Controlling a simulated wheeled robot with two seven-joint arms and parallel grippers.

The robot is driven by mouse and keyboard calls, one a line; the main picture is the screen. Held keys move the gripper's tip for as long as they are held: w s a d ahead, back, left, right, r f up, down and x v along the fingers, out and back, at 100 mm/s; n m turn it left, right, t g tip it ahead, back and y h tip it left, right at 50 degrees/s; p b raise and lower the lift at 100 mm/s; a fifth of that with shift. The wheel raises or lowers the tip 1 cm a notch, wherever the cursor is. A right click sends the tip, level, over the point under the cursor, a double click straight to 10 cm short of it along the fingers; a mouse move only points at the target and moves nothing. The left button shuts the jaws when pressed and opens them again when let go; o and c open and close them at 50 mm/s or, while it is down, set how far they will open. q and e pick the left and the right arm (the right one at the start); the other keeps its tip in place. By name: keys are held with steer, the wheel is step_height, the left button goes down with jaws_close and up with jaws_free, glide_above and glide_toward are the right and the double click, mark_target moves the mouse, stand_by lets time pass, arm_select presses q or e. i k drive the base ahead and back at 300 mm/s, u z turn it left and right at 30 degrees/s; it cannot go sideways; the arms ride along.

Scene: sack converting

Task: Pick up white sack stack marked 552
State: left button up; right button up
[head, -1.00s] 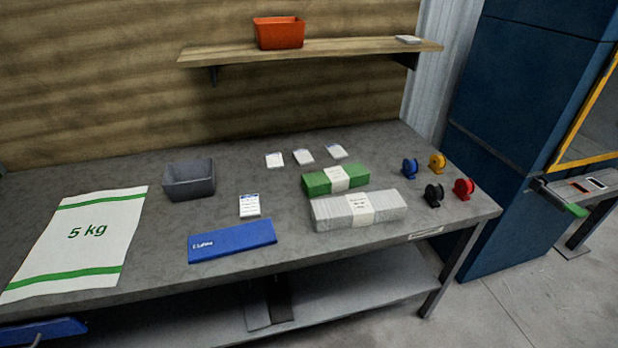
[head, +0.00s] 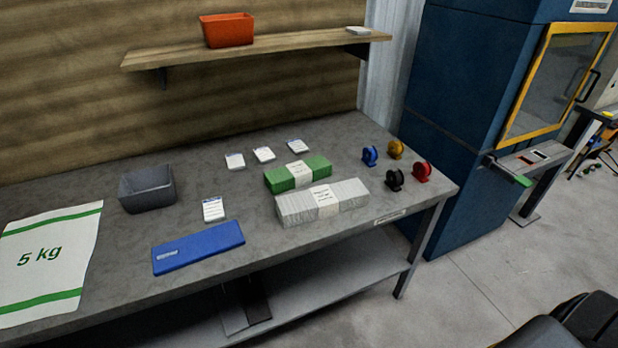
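A white sack stack (head: 345,195) with a pale paper band lies near the front edge of the grey table, right of the middle. The print on its band is too small to read, so I cannot confirm 552. A green stack (head: 282,180) with a similar band lies just behind it. Neither of my grippers shows in the head view, and nothing holds the white stack.
On the table (head: 120,258) are a grey bin (head: 147,190), a blue case (head: 198,248), a 5 kg sack (head: 45,262), white cards and coloured reels. A blue cabinet (head: 450,130) stands right. A dark rounded shape (head: 585,318) fills the bottom right corner.

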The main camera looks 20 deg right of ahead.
mark_target(323, 202)
steer(key=z, duration=0.05)
steer(key=k, duration=0.5)
steer(key=u, duration=1.1)
steer(key=i, duration=1.05)
steer(key=z, duration=2.2)
